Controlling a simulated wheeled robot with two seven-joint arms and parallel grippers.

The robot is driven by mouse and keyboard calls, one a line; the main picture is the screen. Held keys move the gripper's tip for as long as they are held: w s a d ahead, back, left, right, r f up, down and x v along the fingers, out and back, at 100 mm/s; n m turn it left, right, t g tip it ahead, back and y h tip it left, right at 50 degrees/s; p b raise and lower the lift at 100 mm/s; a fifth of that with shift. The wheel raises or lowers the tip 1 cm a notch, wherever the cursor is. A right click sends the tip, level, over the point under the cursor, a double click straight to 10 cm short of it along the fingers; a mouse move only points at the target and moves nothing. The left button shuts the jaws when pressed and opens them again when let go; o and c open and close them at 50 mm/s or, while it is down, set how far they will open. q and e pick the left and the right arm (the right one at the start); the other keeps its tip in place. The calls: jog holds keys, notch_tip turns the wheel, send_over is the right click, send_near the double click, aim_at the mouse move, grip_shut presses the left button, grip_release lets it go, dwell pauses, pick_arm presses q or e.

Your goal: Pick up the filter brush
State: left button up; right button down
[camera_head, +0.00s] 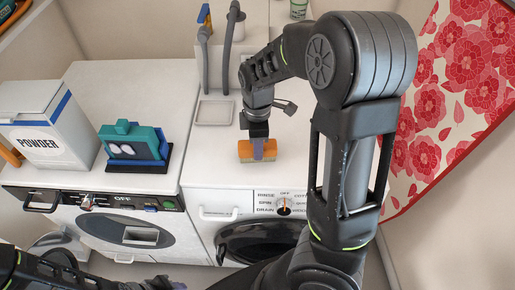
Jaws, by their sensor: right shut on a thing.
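The filter brush, as I take it, is the small orange block (240,152) on the white top of the right-hand machine, near its front edge. My right gripper (258,146) points down over it and is shut on it. A grey-purple part at the middle covers some of the block. I cannot tell whether the brush touches the top or is just above it. Of my left arm, only dark parts show along the bottom left edge. Its gripper (165,284) is cut by the frame edge, so its jaws are unclear.
A shallow white tray (214,113) lies behind the brush. Grey hoses (229,48) rise at the back. A teal device (132,143) on a dark stand and a white POWDER box (45,128) stand on the left machine. A red floral cloth (468,60) hangs at right.

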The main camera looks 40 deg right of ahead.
notch_tip(320, 180, up, 10)
jog(key=shift+r, duration=0.1)
dwell(0.4)
dwell(0.5)
